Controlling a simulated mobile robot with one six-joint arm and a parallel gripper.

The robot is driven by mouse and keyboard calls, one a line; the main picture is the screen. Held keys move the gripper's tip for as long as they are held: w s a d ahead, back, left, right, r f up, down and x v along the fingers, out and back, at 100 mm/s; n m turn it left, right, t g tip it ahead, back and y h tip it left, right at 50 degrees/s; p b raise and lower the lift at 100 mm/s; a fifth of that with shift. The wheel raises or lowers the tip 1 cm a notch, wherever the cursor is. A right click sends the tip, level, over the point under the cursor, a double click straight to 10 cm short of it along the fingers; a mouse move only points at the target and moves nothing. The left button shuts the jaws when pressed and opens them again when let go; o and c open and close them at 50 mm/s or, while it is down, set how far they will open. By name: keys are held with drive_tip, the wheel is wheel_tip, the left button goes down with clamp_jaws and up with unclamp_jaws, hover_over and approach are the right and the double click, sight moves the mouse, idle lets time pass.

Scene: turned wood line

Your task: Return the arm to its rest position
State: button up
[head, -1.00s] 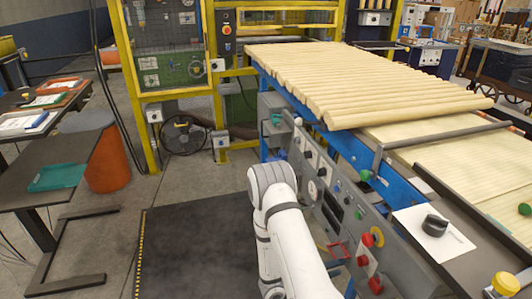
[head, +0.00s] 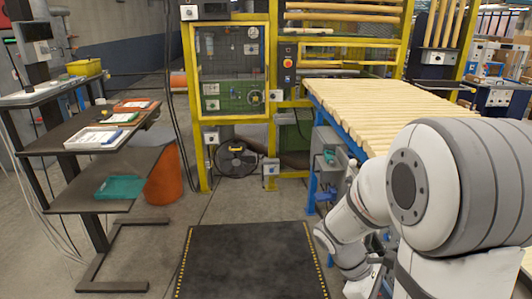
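My white arm (head: 440,190) fills the right side of the head view, with a large round joint close to the camera. It bends down and left to a smaller joint (head: 345,245) near the lower edge. My gripper cannot be made out; the far end of the arm runs out of sight at the bottom. I see no object held.
Pale turned wood pieces (head: 365,105) lie in a row on the blue-framed line. A yellow-framed guard (head: 188,100) stands behind. A dark floor mat (head: 250,262) is bare. A dark shelf stand (head: 70,205) with trays and an orange bin (head: 165,180) are at left.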

drive_tip(key=s+a+r+m+t+y+p, duration=0.2)
drive_tip(key=a+r+m+t+y, duration=0.4)
drive_tip(key=a+r+m, duration=0.4)
wheel_tip(320, 180, up, 2)
drive_tip(key=shift+s+a+r+m+t+y, duration=0.1)
drive_tip(key=shift+s+a+m+t+y, duration=0.05)
drive_tip(key=shift+s+m+t+y, duration=0.35)
drive_tip(key=shift+s, duration=0.1)
drive_tip(key=shift+c, duration=0.5)
